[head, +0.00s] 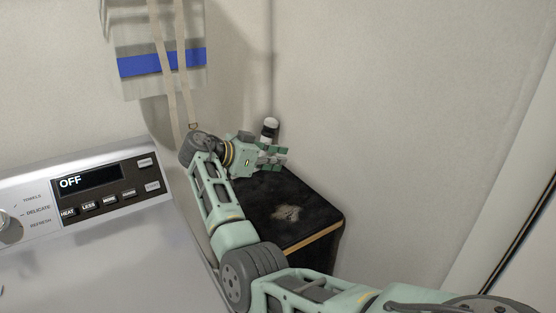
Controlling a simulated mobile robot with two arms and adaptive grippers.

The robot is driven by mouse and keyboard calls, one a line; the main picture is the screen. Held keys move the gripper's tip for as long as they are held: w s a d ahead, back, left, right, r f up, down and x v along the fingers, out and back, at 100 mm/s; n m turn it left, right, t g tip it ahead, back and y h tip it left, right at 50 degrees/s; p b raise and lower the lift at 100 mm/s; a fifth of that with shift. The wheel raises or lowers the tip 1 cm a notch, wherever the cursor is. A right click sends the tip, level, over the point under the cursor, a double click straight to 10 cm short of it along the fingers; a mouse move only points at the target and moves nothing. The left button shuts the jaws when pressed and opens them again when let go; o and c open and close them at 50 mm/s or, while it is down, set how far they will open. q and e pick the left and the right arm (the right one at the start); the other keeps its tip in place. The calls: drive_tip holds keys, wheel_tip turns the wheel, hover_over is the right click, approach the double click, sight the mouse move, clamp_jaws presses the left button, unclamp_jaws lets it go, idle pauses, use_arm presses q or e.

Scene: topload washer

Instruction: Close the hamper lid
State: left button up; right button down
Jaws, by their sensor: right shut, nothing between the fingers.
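The hamper (318,236) stands in the corner right of the washer. It shows as a black, roughly square shape with a tan edge along its near side. I cannot tell whether this black area is the lid's face or the inside. My right gripper (279,155) is above the far left part of the hamper, shut and empty. I cannot tell if it touches the hamper. My right arm hides the hamper's left side. My left gripper is out of view.
A white washer (110,262) with a control panel reading OFF is at the left. A striped grey and blue bag (133,66) with straps hangs on the back wall. Walls close in behind and right of the hamper. A dark-edged white panel is at the far right.

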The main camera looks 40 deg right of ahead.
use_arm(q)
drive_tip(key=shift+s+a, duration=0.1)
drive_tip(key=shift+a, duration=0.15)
use_arm(e)
drive_tip(key=v, duration=1.2)
